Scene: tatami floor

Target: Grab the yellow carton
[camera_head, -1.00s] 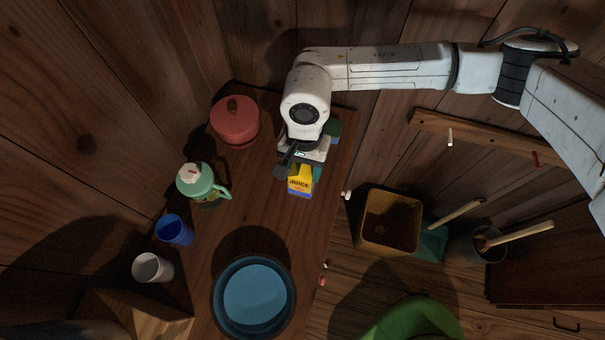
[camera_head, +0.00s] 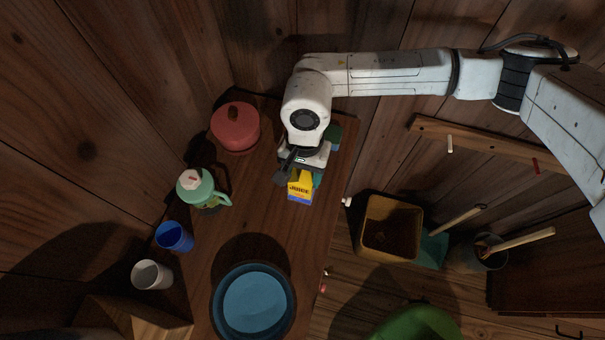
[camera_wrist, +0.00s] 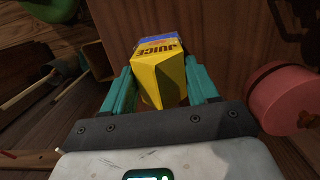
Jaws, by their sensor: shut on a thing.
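The yellow carton (camera_head: 300,187) has a blue band and the word JUICE on it. It is at the wooden table's (camera_head: 262,205) right side, below my gripper in the head view. In the wrist view the carton (camera_wrist: 159,72) sits between the two teal fingers of my gripper (camera_wrist: 161,88), which is shut on it. The gripper's body hides part of the carton in the head view. I cannot tell whether the carton's base touches the table.
A yellowish bin (camera_head: 391,228) stands to the right.

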